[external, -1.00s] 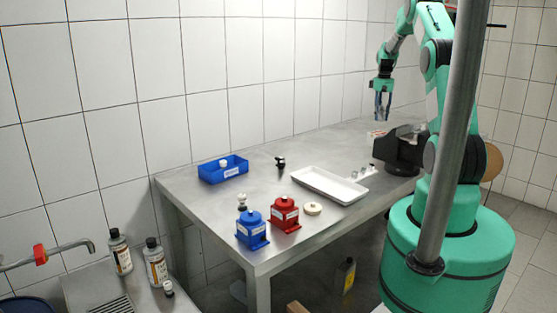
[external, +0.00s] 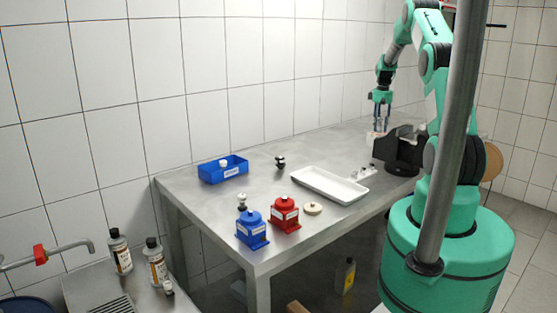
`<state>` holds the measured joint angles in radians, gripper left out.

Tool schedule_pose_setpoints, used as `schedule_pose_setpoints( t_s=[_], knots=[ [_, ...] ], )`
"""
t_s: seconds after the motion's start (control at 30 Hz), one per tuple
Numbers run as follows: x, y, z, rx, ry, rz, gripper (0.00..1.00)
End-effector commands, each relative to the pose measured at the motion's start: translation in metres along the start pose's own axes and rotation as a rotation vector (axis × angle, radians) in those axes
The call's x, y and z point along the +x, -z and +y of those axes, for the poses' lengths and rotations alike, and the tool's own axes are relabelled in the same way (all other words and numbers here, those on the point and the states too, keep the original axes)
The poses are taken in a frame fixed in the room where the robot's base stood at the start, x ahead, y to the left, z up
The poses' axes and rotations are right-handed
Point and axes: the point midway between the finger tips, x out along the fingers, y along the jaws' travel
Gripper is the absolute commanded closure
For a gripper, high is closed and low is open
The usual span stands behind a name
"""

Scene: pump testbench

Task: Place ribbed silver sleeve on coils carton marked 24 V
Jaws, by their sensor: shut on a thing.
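My gripper (external: 381,125) points straight down at the far right end of the steel table, beside the black vise-like block. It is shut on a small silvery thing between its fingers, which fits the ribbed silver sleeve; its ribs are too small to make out. A small pale carton (external: 372,137) stands directly under the fingertips, partly hidden by the black block. Its 24 V mark cannot be read. I cannot tell whether the held sleeve touches the carton.
The black block (external: 400,150) stands close to the gripper. Small silver parts (external: 362,172) lie near it. A white tray (external: 330,184), blue bin (external: 223,169), red pump unit (external: 285,214) and blue pump unit (external: 252,230) stand farther left. The table's middle back is mostly clear.

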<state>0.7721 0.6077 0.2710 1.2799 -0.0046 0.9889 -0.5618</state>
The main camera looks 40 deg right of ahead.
Motion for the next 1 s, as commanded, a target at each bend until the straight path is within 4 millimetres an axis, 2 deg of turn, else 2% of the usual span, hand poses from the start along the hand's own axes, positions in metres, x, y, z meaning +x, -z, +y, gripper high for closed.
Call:
schedule_pose_setpoints(
  t_s=[0.47, 0.5, 0.57, 1.0],
  knots=[
    [0.0069, 0.0003, 0.0002, 0.000, 0.000, 0.001, 1.00],
    [0.0066, 0.0003, 0.0002, 0.000, 0.000, 0.001, 0.58],
    [0.0067, 0.0003, 0.0001, 0.000, 0.000, 0.001, 0.47],
    [0.0015, 0.0006, 0.0003, 0.000, -0.001, 0.002, 0.47]
  ],
)
